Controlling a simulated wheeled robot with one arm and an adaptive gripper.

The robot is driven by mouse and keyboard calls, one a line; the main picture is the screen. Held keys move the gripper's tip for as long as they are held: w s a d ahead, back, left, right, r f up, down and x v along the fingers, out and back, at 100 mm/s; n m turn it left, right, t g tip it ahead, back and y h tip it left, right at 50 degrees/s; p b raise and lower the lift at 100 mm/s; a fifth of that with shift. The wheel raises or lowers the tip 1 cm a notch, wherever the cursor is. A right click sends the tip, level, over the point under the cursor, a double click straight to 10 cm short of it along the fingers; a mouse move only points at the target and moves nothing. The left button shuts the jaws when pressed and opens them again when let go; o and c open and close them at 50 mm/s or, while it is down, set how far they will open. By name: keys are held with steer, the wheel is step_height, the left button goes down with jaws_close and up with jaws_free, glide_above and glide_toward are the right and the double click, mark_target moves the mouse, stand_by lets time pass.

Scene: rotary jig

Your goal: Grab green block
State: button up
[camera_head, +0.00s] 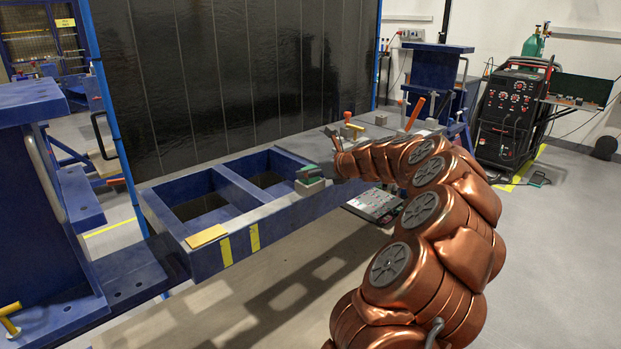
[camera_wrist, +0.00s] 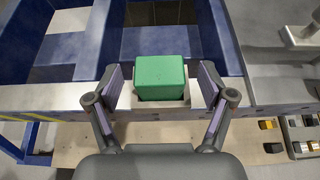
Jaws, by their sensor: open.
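The green block (camera_wrist: 161,77) sits between the two open fingers of my gripper (camera_wrist: 161,92) in the wrist view. Gaps show between the block and both finger pads. The block is on a light grey seat at the front rail of the blue jig frame. In the head view the green block (camera_head: 309,171) shows small at the end of my copper-coloured arm. My gripper (camera_head: 318,176) is at the block there, and its fingers are hard to make out.
The blue jig frame (camera_head: 237,243) has two open compartments left of the block. A flat yellow piece (camera_head: 206,236) lies on its near left corner. A panel with several small blocks (camera_head: 374,204) is below and right. A dark welding screen (camera_head: 230,80) stands behind.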

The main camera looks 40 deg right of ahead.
steer(key=shift+x, duration=0.85)
steer(key=c, duration=1.5)
steer(key=shift+r, duration=0.1)
steer(key=shift+c, duration=0.2)
